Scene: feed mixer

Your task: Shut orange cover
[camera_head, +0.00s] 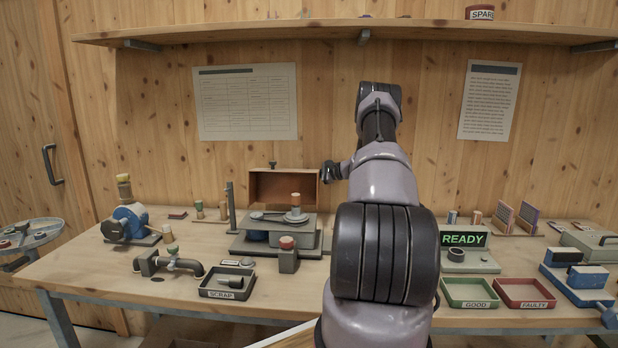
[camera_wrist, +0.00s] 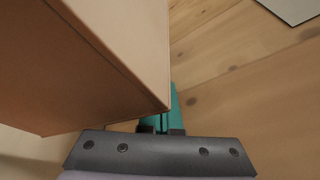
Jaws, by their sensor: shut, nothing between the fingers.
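The orange cover (camera_head: 258,187) stands raised at the back of the grey machine base (camera_head: 262,242), its hollow side facing the head camera. A small dark knob shows on its top edge. In the wrist view the cover (camera_wrist: 110,55) fills the upper left, with one corner close to the fingers. My gripper (camera_head: 328,172) is at the cover's right edge; its teal fingers (camera_wrist: 162,124) are shut and empty. Whether they touch the cover I cannot tell. An orange-topped post (camera_head: 296,203) and a flat grey lever part stand on the base in front of the cover.
A red-capped block (camera_head: 288,254) stands before the base and a dark upright post (camera_head: 230,208) at its left. The scrap tray (camera_head: 227,282) is front left. The READY sign (camera_head: 463,239) is at right. A shelf (camera_head: 350,31) hangs above. My arm hides the middle of the bench.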

